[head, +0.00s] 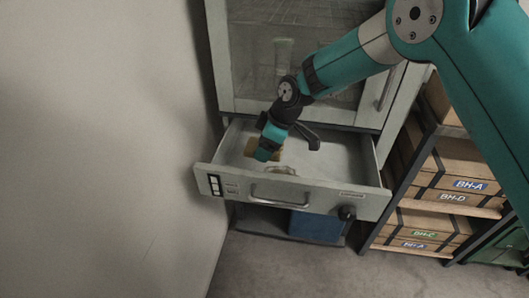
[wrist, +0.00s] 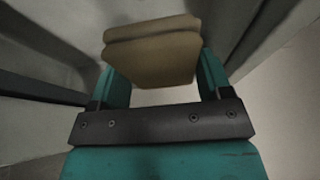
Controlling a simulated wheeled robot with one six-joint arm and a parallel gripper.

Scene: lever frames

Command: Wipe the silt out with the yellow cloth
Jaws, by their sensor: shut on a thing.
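The yellow cloth (wrist: 152,62), a folded brownish-yellow pad, sits between the two teal fingers of my gripper (wrist: 155,82) in the wrist view. In the head view, my gripper (head: 266,154) points down inside the open drawer (head: 325,197), toward its left side. A small part of the cloth (head: 250,147) shows beside the fingers. A faint brownish patch (head: 281,170), perhaps the silt, shows just behind the drawer front. I cannot tell whether the cloth touches the drawer floor.
A glass-fronted cabinet (head: 240,105) stands above the drawer. A shelf of labelled boxes (head: 460,168) is close on the right, and a plain wall (head: 100,150) is on the left. A dark knob (head: 346,213) sticks out at the drawer front's right. A blue box (head: 316,227) is below.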

